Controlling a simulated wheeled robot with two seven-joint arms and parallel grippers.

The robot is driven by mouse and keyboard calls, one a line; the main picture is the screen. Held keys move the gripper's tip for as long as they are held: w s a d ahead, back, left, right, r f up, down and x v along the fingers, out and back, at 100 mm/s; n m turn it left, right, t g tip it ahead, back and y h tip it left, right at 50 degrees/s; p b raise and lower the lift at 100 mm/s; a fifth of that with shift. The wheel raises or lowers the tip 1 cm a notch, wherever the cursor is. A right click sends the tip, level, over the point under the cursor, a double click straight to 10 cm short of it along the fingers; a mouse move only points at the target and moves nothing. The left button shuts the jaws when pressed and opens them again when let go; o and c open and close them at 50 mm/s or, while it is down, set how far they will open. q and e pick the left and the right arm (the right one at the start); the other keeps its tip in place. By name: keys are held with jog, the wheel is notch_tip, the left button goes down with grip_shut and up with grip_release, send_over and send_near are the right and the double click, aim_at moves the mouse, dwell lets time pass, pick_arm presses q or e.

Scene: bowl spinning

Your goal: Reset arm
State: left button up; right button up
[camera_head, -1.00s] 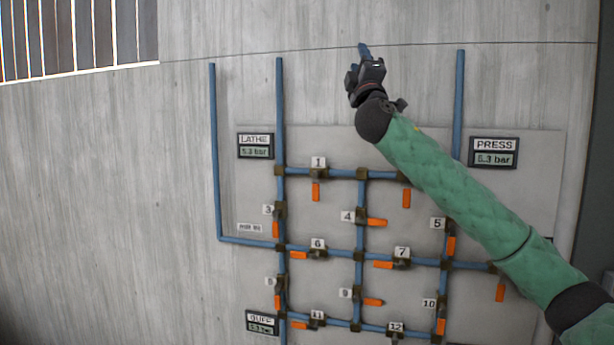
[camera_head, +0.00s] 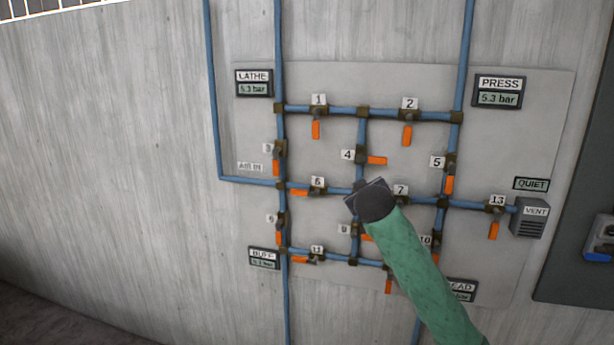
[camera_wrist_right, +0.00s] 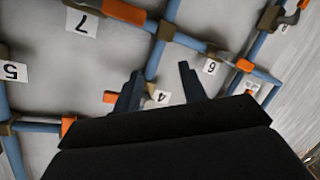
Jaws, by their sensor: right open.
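My right arm (camera_head: 425,275), in a green sleeve, comes in from the lower right in the head view. Its dark wrist (camera_head: 371,200) is in front of the middle of the pipe panel, and the fingers are hidden behind it. In the right wrist view my right gripper (camera_wrist_right: 160,68) has its two dark fingers apart, with nothing held between them. The number 4 label (camera_wrist_right: 160,97) shows between and beyond the fingers; I cannot tell whether anything is touched. My left gripper is not in view.
The grey wall panel (camera_head: 535,125) carries blue pipes with several numbered valves and orange handles, such as valve 1's handle (camera_head: 316,130). Displays LATHE (camera_head: 254,83) and PRESS (camera_head: 498,91) read 5.3 bar. A vent box (camera_head: 530,218) sits at right. Bare wall (camera_head: 110,170) lies left.

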jog(key=s+d+f+m+g+y, duration=0.15)
jog(key=s+f, duration=0.55)
jog(key=f, duration=0.8)
jog(key=s+f+g, duration=0.3)
jog(key=s+f, duration=0.4)
jog(key=f, duration=0.7)
jog(key=s+f+m+g, duration=0.1)
jog(key=s+f+g, duration=0.2)
jog(key=s+f, duration=0.85)
jog(key=s+f+g, duration=0.3)
jog(key=s+f, duration=1.1)
jog(key=s, duration=0.2)
jog(key=s+a+f+m+g, duration=0.1)
jog(key=s+f+g, duration=0.2)
jog(key=s+f, duration=1.1)
jog(key=s, duration=0.3)
